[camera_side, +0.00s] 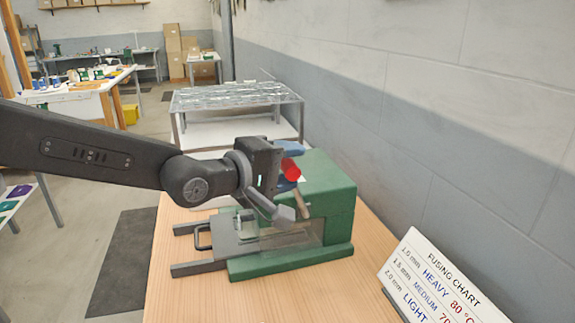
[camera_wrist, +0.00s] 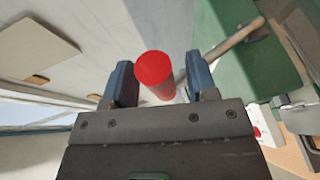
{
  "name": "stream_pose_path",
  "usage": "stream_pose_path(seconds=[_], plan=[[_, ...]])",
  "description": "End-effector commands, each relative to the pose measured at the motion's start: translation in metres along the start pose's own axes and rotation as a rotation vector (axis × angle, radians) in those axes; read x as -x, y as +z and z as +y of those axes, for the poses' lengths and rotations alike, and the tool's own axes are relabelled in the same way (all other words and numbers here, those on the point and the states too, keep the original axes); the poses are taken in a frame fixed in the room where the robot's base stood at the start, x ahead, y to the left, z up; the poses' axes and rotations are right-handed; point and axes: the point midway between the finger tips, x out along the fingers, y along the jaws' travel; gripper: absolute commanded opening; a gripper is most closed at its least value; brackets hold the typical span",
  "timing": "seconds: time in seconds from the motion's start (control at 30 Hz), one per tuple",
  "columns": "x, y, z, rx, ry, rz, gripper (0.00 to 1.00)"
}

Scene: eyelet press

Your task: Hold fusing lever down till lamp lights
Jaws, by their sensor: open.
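The green fusing press (camera_side: 330,190) stands on the wooden bench. Its lever (camera_side: 302,206) is a rod ending in a red grip (camera_side: 291,169). In the wrist view the lever's rod (camera_wrist: 232,42) runs from the green housing to the red grip (camera_wrist: 155,74). My gripper (camera_wrist: 160,69) is open, with its blue fingers on either side of the grip; gaps show between fingers and grip. In the side view my gripper (camera_side: 289,168) is at the grip, raised above the press's front. I cannot make out a lit lamp in either view.
A grey sliding tray with a handle (camera_side: 203,238) sticks out of the press's left side. A fusing chart (camera_side: 435,285) stands at the bench's front right. A small red spot on a white plate (camera_wrist: 259,134) shows at the wrist view's right. Bare bench (camera_side: 270,300) lies in front.

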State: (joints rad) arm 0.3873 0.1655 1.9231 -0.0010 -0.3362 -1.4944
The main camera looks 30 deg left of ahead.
Motion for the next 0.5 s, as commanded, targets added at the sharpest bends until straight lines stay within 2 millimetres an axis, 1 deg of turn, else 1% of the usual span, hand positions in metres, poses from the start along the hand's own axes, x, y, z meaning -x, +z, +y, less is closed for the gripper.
stream_pose_path(seconds=[0.1, 0.13, 0.5], plan=[[0.0002, 0.0, -0.0001, 0.0, 0.0, 0.0, 0.52], [0.0002, 0.0, -0.0001, 0.0, 0.0, 0.0, 0.5], [0.0004, 0.0, -0.0002, 0.0, -0.001, 0.0, 0.15]])
